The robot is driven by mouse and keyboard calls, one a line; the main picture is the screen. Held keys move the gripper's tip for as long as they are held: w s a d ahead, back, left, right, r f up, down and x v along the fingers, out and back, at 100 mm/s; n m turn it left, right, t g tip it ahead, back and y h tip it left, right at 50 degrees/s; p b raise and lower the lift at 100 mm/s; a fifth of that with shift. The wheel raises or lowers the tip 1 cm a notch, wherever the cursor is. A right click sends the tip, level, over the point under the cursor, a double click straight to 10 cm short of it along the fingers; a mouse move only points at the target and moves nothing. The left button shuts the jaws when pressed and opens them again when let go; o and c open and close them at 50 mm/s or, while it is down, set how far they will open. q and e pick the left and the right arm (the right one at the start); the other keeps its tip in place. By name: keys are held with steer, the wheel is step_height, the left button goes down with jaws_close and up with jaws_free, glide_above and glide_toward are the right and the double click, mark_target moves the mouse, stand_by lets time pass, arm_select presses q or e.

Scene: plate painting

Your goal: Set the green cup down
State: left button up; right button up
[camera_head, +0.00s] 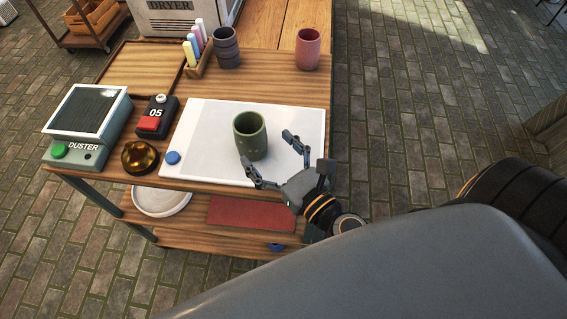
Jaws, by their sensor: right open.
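The green cup (251,137) stands upright on the white board (205,125) on the wooden table. My right gripper (269,158) is open at the cup's front right side. One finger is in front of the cup and the other is to its right, with a gap between the fingers. I cannot tell whether either finger touches the cup. My left gripper is not in view.
A pink cup (307,49) and a dark cup (226,47) stand at the back. Chalks (194,44) sit in a holder. A wooden tray (140,70) lies behind.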

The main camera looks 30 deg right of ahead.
steer(key=s, duration=0.1)
steer(key=s+b, duration=0.1)
steer(key=s, duration=0.2)
steer(key=shift+d+f, duration=0.15)
steer(key=shift+d, duration=0.2)
steer(key=shift+s+d+r+b, duration=0.2)
steer(key=shift+s+b, duration=0.15)
steer(key=shift+s, duration=0.2)
steer(key=shift+a, duration=0.1)
